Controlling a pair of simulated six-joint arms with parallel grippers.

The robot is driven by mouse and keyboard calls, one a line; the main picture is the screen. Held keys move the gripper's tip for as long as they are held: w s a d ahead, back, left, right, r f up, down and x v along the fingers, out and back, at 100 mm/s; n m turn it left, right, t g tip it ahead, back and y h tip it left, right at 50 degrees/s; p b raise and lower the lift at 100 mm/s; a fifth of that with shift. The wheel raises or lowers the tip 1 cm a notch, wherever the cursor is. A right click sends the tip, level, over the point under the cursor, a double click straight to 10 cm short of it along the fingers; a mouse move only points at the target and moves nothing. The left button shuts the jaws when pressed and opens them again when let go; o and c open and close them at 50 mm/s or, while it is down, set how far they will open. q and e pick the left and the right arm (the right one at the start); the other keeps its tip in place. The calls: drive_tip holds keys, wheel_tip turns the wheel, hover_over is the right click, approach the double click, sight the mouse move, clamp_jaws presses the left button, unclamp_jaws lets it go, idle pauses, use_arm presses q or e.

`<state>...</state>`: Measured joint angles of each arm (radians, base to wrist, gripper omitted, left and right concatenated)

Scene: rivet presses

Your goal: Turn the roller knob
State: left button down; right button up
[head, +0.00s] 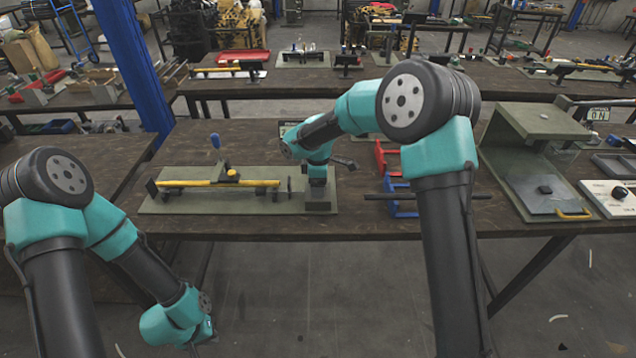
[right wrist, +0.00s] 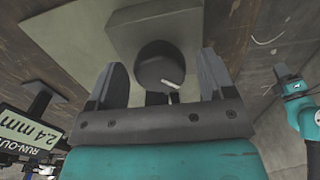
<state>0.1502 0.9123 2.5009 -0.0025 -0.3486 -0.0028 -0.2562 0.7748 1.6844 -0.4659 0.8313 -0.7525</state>
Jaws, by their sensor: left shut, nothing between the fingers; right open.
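The roller knob (right wrist: 150,72) is a dark round knob with a white mark, on a grey block (right wrist: 195,20) in the right wrist view. My right gripper (right wrist: 162,64) is open, with one finger on each side of the knob; contact is not clear. In the head view, my right gripper (head: 318,182) is over the grey block and hides the knob. My left gripper (head: 205,334) hangs low at the left, away from the table, and is shut and empty.
A run-out display reading 2.4 mm (right wrist: 28,128) stands beside the base. Right of it are a red frame (head: 382,155), a blue frame (head: 402,208) and a dark rod (head: 385,196). A grey-green press (head: 535,122) stands farther right. The table's front edge is clear.

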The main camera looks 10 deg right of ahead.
drive_tip(key=c, duration=0.9)
drive_tip(key=shift+m, duration=0.3)
drive_tip(key=m, duration=0.4)
drive_tip(key=shift+m, duration=2.3)
drive_tip(key=o, duration=0.9)
